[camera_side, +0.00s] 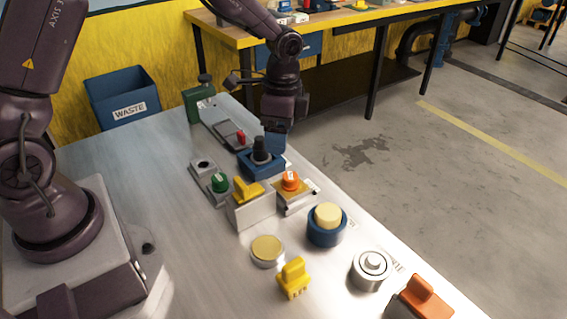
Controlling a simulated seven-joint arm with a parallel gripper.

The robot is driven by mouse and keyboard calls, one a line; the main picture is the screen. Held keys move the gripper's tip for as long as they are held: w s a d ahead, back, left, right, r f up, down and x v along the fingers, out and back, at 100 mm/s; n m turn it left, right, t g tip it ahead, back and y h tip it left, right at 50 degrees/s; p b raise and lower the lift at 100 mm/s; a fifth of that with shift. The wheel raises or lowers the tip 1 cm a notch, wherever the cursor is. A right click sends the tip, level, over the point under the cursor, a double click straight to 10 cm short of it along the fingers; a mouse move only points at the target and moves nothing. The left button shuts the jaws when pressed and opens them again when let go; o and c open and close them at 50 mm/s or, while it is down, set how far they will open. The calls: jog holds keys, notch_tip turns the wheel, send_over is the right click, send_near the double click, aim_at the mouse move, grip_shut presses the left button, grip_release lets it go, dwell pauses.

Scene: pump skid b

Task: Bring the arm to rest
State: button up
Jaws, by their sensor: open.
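My gripper (277,142) hangs from my dark purple arm over the far right part of the metal table (120,175). It points down, just behind a black knob on a blue base (262,157). Its fingers show only as a small blue-grey shape below the wrist. The jaws are open, and I see nothing held between them. I cannot tell whether the fingertips touch the blue base or are apart from it.
Near the gripper stand a green knob (219,182), a yellow-handled block (249,205), an orange knob (290,181) and a green box (199,104). Closer are a cream button (327,217), a yellow handle (293,278) and an orange handle (424,297).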

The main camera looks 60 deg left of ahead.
jog(key=s+r+n+t, duration=0.6)
jog(key=s+r+n, duration=0.3)
jog(key=s+r, duration=0.9)
jog(key=shift+s+a+r, duration=0.2)
jog(key=shift+s+a, duration=0.2)
jog(key=shift+s, duration=0.5)
